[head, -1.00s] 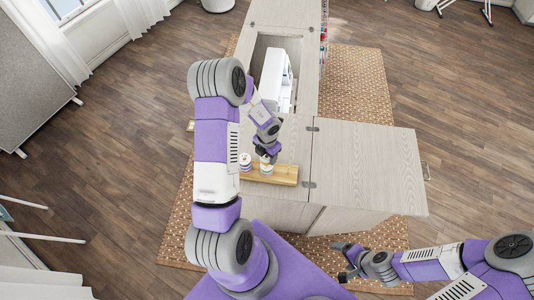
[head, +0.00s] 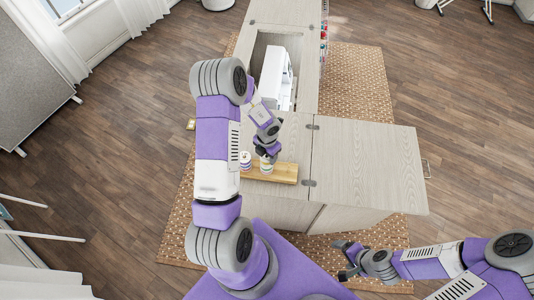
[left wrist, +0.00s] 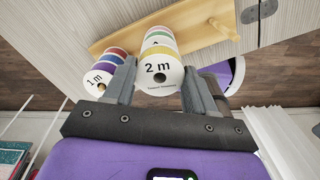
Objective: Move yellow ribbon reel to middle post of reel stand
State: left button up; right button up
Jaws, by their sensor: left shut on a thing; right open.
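The yellow ribbon reel (left wrist: 156,55) has a white face marked "2 m" and sits between the two fingers of my left gripper (left wrist: 156,88), which is shut on it. It lines up with a stack holding green ribbon (left wrist: 157,32) at the middle of the wooden reel stand (left wrist: 195,33). Whether it touches that stack is unclear. Its hole looks dark, with no post tip visible in it. In the head view my left gripper (head: 268,152) is over the stand (head: 286,173). My right gripper (head: 345,260) is open and empty, low and away from the cabinet.
Another reel stack (left wrist: 99,81), marked "1 m", stands close beside my left finger, its peg tip showing. A bare post (left wrist: 222,29) rises at the stand's other end. A white sewing machine (head: 274,78) lies beyond, and the cabinet's right leaf (head: 365,165) is clear.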

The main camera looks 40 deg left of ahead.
pick_arm(q)
jog(key=shift+f, duration=0.8)
jog(key=o, duration=1.1)
notch_tip(320, 180, up, 8)
jog(key=shift+f+p, duration=0.15)
jog(key=shift+p, duration=0.35)
jog(key=shift+f, duration=0.1)
